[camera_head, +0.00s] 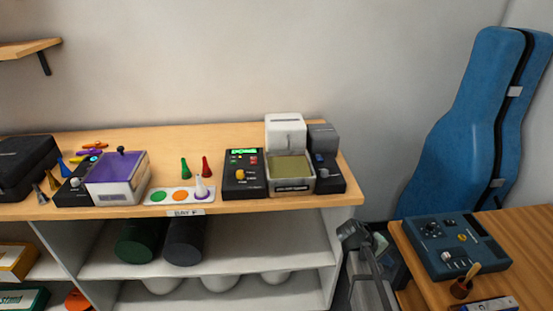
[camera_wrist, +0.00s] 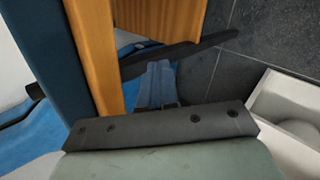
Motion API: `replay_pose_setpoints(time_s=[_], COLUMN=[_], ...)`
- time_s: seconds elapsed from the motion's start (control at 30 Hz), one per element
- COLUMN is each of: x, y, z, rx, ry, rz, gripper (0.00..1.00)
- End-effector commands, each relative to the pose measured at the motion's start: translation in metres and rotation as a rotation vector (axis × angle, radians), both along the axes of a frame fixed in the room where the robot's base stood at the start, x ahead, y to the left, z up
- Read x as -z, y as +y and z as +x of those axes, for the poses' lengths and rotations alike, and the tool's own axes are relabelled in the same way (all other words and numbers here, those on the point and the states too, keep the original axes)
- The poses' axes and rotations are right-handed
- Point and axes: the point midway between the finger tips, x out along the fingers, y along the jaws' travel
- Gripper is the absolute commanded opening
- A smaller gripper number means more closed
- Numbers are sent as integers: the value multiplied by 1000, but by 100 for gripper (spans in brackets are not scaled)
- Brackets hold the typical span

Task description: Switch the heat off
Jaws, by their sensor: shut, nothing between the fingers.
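A black control box (camera_head: 244,174) with a lit green display, small coloured buttons and a yellow knob stands on the wooden counter. Beside it on the right is a white-and-grey open-topped unit (camera_head: 290,172) with a yellowish inside. The labels are too small to read, so I cannot tell which control is for heat. My gripper (camera_head: 352,234) is shut and empty, low between the counter and the right-hand desk. Its fingers (camera_wrist: 156,85) also show in the wrist view, touching no control.
A purple-topped box (camera_head: 117,180) and a white card with coloured dots (camera_head: 170,196) stand left on the counter (camera_head: 215,141). A blue console (camera_head: 455,247) sits on the right desk (camera_head: 530,228). A blue instrument case (camera_head: 460,130) leans behind. The counter's right edge is near my gripper.

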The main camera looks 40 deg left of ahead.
Motion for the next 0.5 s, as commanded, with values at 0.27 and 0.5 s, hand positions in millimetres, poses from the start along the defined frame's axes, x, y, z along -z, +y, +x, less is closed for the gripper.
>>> replay_pose_setpoints(time_s=[0.27,0.5], x=[-90,-174], y=[68,108], z=[20,43], rx=[-125,-237], ry=[-138,-262], rz=[-55,-132], gripper=[0,0])
